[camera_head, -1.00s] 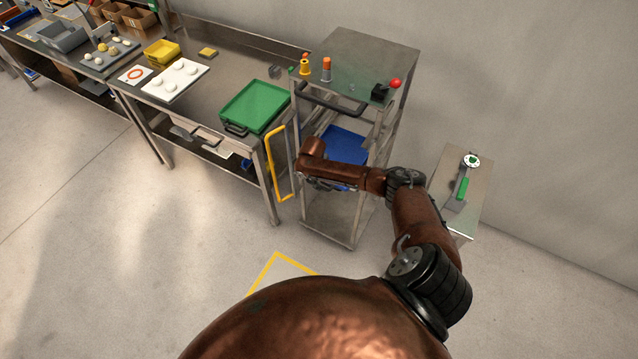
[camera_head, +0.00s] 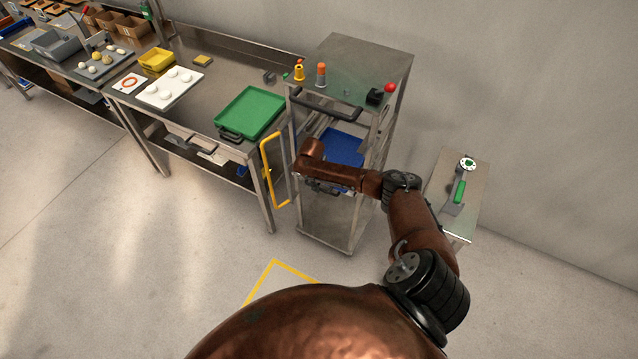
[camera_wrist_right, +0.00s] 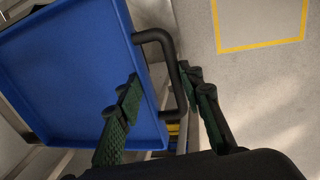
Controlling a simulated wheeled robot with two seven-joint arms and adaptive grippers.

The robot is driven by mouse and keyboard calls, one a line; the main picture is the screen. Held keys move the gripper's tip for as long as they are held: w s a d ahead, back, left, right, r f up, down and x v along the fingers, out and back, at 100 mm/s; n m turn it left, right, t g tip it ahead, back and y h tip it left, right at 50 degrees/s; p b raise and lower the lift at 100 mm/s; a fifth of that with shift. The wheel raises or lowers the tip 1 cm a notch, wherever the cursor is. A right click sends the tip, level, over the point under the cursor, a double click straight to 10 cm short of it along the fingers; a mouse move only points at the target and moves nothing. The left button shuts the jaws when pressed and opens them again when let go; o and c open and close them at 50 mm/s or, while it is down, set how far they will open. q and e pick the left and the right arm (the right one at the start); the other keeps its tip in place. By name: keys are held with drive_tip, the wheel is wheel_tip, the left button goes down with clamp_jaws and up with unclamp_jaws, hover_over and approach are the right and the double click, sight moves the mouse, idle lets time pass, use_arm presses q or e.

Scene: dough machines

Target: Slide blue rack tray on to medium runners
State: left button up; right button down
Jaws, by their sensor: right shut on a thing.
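The blue rack tray (camera_head: 343,146) is inside the upright metal rack (camera_head: 385,60), partly hidden behind my right arm. In the right wrist view the blue tray (camera_wrist_right: 70,65) fills the left side, with a dark bar handle (camera_wrist_right: 172,62) on its edge. My right gripper (camera_head: 325,186) is at the rack's open front. In the wrist view its green-padded fingers (camera_wrist_right: 168,92) are on either side of the handle and shut on it. The runners under the tray are mostly hidden, so I cannot tell which level it is on. My left gripper is not in view.
A green tray (camera_head: 250,112) lies on the steel workbench (camera_head: 225,75) left of the rack. A yellow handle (camera_head: 271,170) stands between them. Cones and a red knob (camera_head: 390,88) are on the rack's top. A small side table (camera_head: 460,215) stands right. The floor in front is clear.

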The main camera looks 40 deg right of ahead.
drive_tip(key=shift+r, duration=0.1)
drive_tip(key=shift+p, duration=0.3)
drive_tip(key=shift+w+d, duration=0.1)
drive_tip(key=shift+d, duration=0.05)
drive_tip(key=shift+w+d+b, duration=0.25)
drive_tip(key=shift+d+b, duration=0.15)
drive_tip(key=shift+d, duration=0.2)
drive_tip(key=shift+f, duration=0.35)
idle(0.3)
drive_tip(key=c, duration=1.2)
unclamp_jaws()
drive_tip(key=shift+c, duration=0.2)
